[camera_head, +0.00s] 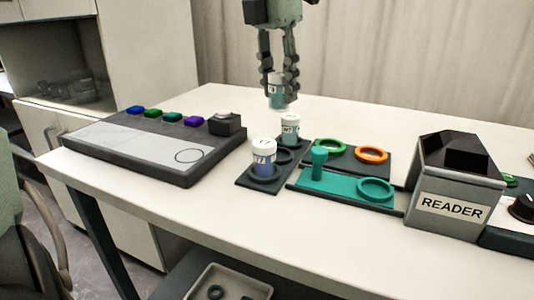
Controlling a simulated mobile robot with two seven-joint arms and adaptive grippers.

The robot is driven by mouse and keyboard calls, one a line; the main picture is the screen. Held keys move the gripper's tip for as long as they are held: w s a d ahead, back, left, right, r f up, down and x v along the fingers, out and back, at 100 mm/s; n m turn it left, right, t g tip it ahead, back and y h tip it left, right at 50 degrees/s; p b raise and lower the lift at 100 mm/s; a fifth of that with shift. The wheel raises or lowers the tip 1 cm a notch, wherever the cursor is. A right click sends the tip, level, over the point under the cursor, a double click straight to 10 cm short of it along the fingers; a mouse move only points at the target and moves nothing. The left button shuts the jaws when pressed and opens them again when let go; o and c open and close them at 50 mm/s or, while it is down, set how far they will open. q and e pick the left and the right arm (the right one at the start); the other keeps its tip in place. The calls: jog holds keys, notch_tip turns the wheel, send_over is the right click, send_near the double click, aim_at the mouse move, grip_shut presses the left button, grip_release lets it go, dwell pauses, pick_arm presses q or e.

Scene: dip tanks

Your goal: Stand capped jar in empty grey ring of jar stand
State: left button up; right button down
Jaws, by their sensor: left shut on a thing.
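My left gripper (279,88) comes down from the top and is shut on a jar (277,101) with a teal lower part. It holds the jar upright in the air above the far side of the table, behind the stand. The fingers hide part of the jar's upper end. The dark jar stand (243,181) sits on the table below. Two white-capped jars stand on it, one at the near left (263,157) and one at the back (290,129). A dark grey ring (284,157) beside the near jar looks empty. My right gripper is out of view.
Right of the stand is a dark tray with a green ring (331,147) and an orange ring (372,155). In front lies a teal tray (340,188) with a peg and ring. A box marked READER (452,208) stands right. A button panel (150,145) lies left.

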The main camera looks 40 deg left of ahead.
aim_at(279, 112)
pick_arm(q)
jog(key=shift+f, duration=0.4)
notch_tip(279, 112, down, 4)
jog(key=shift+f, duration=0.25)
notch_tip(279, 112, down, 4)
jog(key=shift+f, duration=0.4)
jog(key=shift+r, duration=0.1)
